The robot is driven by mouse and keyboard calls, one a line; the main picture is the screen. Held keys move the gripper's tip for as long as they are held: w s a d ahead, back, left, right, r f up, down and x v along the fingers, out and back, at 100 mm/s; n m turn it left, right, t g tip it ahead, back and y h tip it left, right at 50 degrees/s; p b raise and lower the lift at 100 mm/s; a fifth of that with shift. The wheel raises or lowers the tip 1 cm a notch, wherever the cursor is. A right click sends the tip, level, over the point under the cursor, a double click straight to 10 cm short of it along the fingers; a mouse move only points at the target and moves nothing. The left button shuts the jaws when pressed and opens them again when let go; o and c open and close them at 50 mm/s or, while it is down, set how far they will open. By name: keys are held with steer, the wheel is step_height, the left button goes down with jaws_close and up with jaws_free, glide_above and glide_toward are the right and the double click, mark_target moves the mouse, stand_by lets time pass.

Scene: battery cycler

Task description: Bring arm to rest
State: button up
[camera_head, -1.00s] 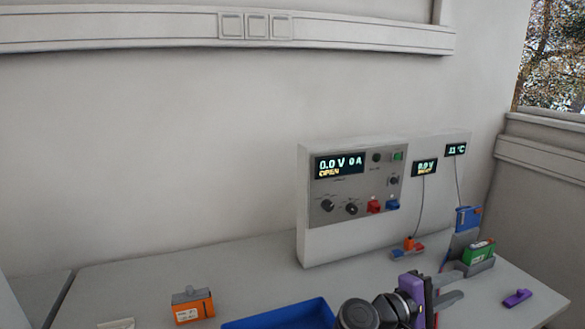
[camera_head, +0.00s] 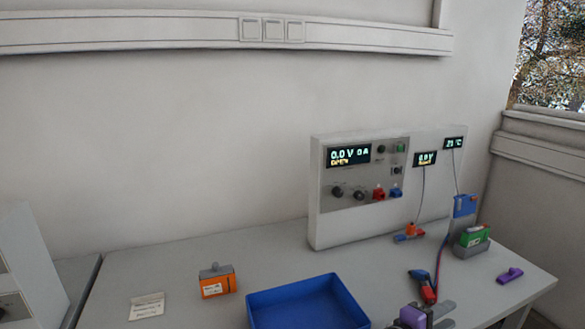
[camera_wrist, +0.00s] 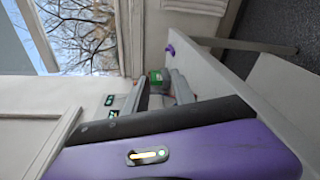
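My gripper (camera_head: 441,317) shows at the bottom edge of the head view, low over the front of the table, with a purple body and grey fingers. Most of my arm is out of the picture. In the wrist view my gripper (camera_wrist: 158,92) has its two grey fingers apart, with nothing seen held between them. A green battery (camera_head: 473,236) sits in a grey holder behind the gripper; it also shows in the wrist view (camera_wrist: 158,78) beyond the fingertips.
The cycler panel (camera_head: 360,180) stands at the back of the table. A blue tray (camera_head: 262,300), an orange battery pack (camera_head: 216,285) and a paper label (camera_head: 146,306) lie to the left. Red and blue plugs (camera_head: 424,287) lie near my gripper. A purple clip (camera_head: 510,275) lies at right.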

steer(key=s+a+f+t+y, duration=0.1)
steer(key=s+a+f+y, duration=0.25)
steer(key=s+f, duration=0.55)
steer(key=s+a+f+t+y, duration=0.25)
steer(key=s+f+y, duration=0.35)
steer(key=f, duration=0.5)
steer(key=s+a+m+y, duration=0.1)
steer(key=s+a+y, duration=0.3)
steer(key=s, duration=1)
steer(key=s+a+r+m+t+y, duration=0.1)
steer(key=s+a+r+m+t, duration=0.2)
steer(key=s+r+m, duration=0.5)
steer(key=s+r+t, duration=0.1)
steer(key=s+r, duration=0.7)
steer(key=r, duration=0.4)
steer(key=shift+s+a+r, duration=0.15)
steer(key=shift+s+a, duration=0.1)
steer(key=shift+a, duration=0.1)
